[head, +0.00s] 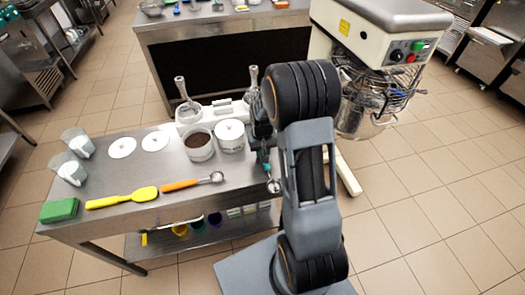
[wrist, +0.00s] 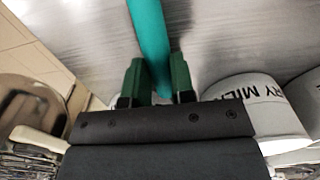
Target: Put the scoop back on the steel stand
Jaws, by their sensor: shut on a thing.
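A scoop with a teal handle is in my gripper (head: 264,148); its round steel end (head: 274,187) hangs low at the table's right end in the head view. In the wrist view the teal handle (wrist: 150,35) runs between the green fingers of my gripper (wrist: 157,75), which are shut on it. I cannot surely pick out the steel stand; steel pieces with upright necks (head: 183,95) stand at the back of the table, one partly behind my arm. An orange-handled scoop (head: 185,184) lies on the table.
The steel table (head: 120,172) holds a brown-filled tub (head: 199,146), a lidded white tub (head: 230,134), white discs (head: 122,147), clear cups (head: 72,160), a yellow spatula (head: 125,198) and a green sponge (head: 59,210). A mixer (head: 375,40) stands at the back right.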

